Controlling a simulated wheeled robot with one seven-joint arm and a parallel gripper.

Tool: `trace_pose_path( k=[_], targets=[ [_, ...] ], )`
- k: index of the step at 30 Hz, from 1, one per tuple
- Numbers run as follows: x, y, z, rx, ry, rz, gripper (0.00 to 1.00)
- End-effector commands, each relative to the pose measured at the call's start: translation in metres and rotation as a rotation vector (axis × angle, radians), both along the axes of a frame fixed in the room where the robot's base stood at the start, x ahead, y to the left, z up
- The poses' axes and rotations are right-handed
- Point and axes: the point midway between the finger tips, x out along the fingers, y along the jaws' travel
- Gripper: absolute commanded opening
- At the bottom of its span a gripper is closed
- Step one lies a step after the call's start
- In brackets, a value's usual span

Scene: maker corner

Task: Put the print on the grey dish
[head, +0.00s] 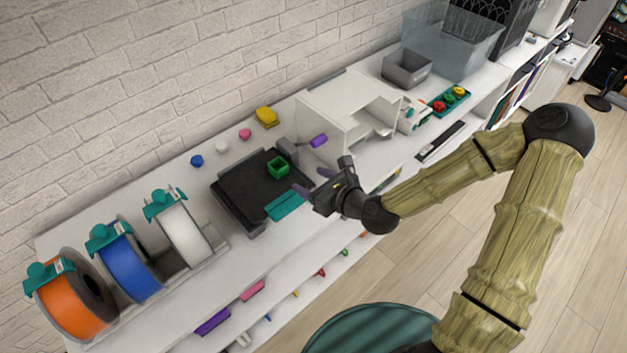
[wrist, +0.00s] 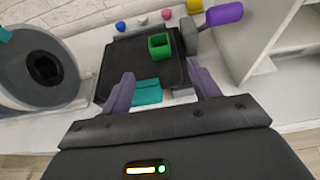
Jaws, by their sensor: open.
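The print looks to be a small green hollow block (head: 277,168) on the black plate (head: 243,190) of a low machine; it also shows in the wrist view (wrist: 159,53). My gripper (head: 313,183) is open and empty, just to the right of the plate in the head view. In the wrist view its two purple-grey fingers (wrist: 159,72) stand wide apart, with the green block beyond them, between their lines. The closest match to the grey dish is a grey open-topped box (head: 407,68) at the back of the bench; its inside looks empty.
A teal piece (head: 284,205) lies at the plate's front edge. A grey post with a purple handle (head: 318,140) stands at the plate's back right. A white open cabinet (head: 345,110) stands between plate and grey box. Filament spools (head: 128,273) stand on the left.

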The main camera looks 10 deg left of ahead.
Motion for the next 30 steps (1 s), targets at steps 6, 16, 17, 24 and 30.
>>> trace_pose_path(
  k=[6,16,17,24,30],
  targets=[
    [0.000,0.000,0.000,0.000,0.000,0.000,0.61],
    [-0.013,-0.007,-0.020,-0.244,-0.092,0.151,0.61],
    [-0.016,-0.011,-0.025,-0.306,-0.116,0.193,0.61],
    [-0.037,-0.063,-0.049,-0.853,-0.319,0.606,0.61],
    [-0.049,-0.119,-0.038,-1.208,-0.442,0.961,0.61]
  ],
)
